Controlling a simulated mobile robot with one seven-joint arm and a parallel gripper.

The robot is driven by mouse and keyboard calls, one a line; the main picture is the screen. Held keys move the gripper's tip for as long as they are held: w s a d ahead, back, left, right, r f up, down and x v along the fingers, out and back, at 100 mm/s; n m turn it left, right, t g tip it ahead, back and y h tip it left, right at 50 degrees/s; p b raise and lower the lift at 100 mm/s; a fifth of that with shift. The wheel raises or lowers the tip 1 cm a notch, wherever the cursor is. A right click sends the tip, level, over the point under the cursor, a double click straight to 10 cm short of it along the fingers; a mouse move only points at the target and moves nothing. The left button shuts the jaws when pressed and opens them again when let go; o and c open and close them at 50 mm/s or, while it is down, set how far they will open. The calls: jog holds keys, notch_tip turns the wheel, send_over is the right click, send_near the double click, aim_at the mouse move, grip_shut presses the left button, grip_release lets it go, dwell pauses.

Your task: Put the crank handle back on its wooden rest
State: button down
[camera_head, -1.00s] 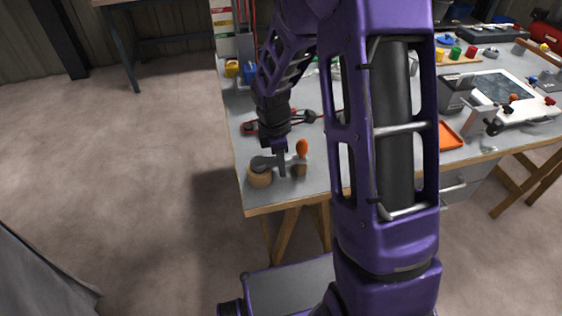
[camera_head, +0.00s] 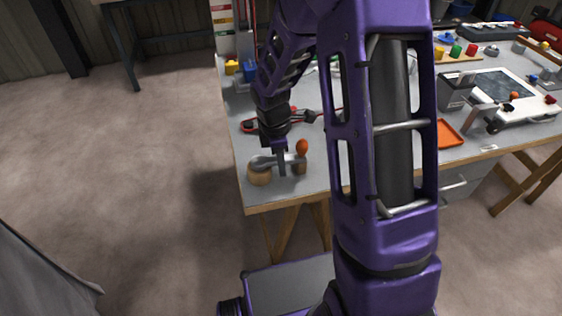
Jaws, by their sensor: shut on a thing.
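The crank handle is a grey bar (camera_head: 262,162) with an upright orange knob (camera_head: 302,147) at its right end. It lies level at the near left corner of the workbench. My gripper (camera_head: 282,166) points down and is shut on the bar between its two ends. The wooden rest shows as a round wooden block (camera_head: 260,177) under the bar's left end and a smaller wooden piece (camera_head: 300,169) below the knob. I cannot tell whether the bar touches the wood or hovers just above it. My fingers hide the middle of the bar.
The workbench (camera_head: 325,180) has its left edge close beside the rest. A red and black tool (camera_head: 252,125) lies behind my gripper. An orange tray (camera_head: 448,133) and a device with a screen (camera_head: 495,87) stand to the right. My arm hides the bench's middle.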

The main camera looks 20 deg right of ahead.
jog(key=shift+c, duration=0.8)
grip_release()
jog(key=shift+r, duration=0.1)
jog(key=shift+r+p, duration=2.5)
jog(key=shift+r, duration=1.4)
